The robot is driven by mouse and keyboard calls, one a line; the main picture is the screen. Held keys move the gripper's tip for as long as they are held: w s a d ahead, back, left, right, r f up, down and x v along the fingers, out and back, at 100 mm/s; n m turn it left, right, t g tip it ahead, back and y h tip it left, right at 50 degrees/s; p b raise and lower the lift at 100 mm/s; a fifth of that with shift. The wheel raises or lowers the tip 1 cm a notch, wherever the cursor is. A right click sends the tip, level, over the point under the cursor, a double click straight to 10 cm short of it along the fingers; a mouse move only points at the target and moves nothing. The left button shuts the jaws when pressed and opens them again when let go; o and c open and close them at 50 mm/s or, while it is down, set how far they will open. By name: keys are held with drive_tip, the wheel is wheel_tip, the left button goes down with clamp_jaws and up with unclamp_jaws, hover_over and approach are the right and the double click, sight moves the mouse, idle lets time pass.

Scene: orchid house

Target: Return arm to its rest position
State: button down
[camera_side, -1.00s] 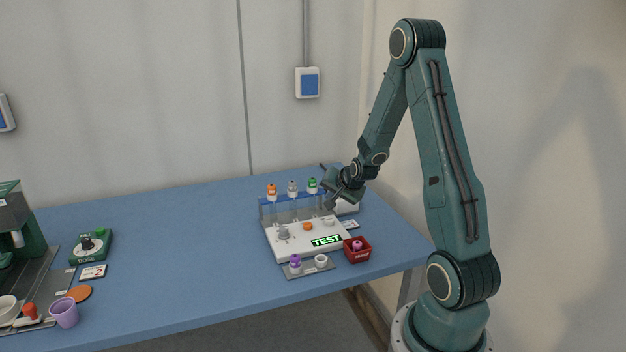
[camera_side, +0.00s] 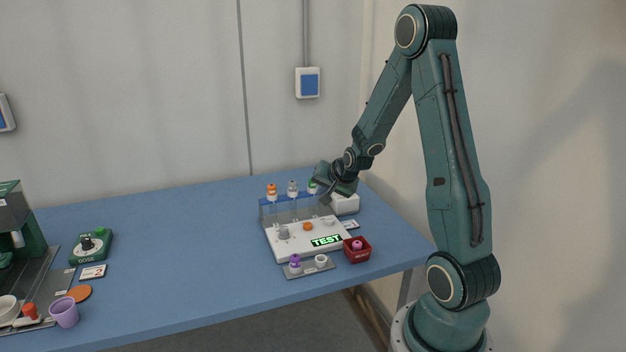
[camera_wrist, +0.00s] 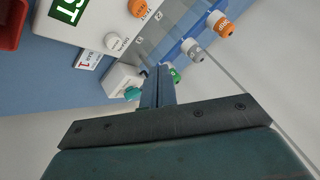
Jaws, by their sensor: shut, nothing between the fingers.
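My gripper (camera_side: 326,197) is above the back right part of the test station, close to the vial rack. In the wrist view the fingers of my gripper (camera_wrist: 158,72) are together with nothing between them. In the wrist view the green cap (camera_wrist: 175,75) is partly hidden by the fingers.
A white box (camera_side: 346,205) stands just right of my gripper. A red bin (camera_side: 357,256) holds a pink-capped item. A grey tray (camera_side: 308,271) holds a purple-capped vial. A green dose device (camera_side: 92,247), a purple cup (camera_side: 64,313) and a machine are at left. The table's middle is clear.

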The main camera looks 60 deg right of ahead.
drive_tip(key=s+a+r+n+y, duration=0.1)
drive_tip(key=a+r+n, duration=0.4)
drive_tip(key=a, duration=0.4)
drive_tip(key=s+a+r+n+y, duration=0.2)
drive_tip(key=a+r+n, duration=0.1)
drive_tip(key=a+r, duration=0.55)
drive_tip(key=s+a+r+n+g+y, duration=0.1)
drive_tip(key=s+a+r+n+y, duration=0.1)
drive_tip(key=s+a+n, duration=0.5)
drive_tip(key=s+a+r, duration=0.1)
drive_tip(key=s+a, duration=0.4)
drive_tip(key=s, duration=0.2)
drive_tip(key=shift+s+a+g, duration=0.25)
drive_tip(key=shift+s+g, duration=0.05)
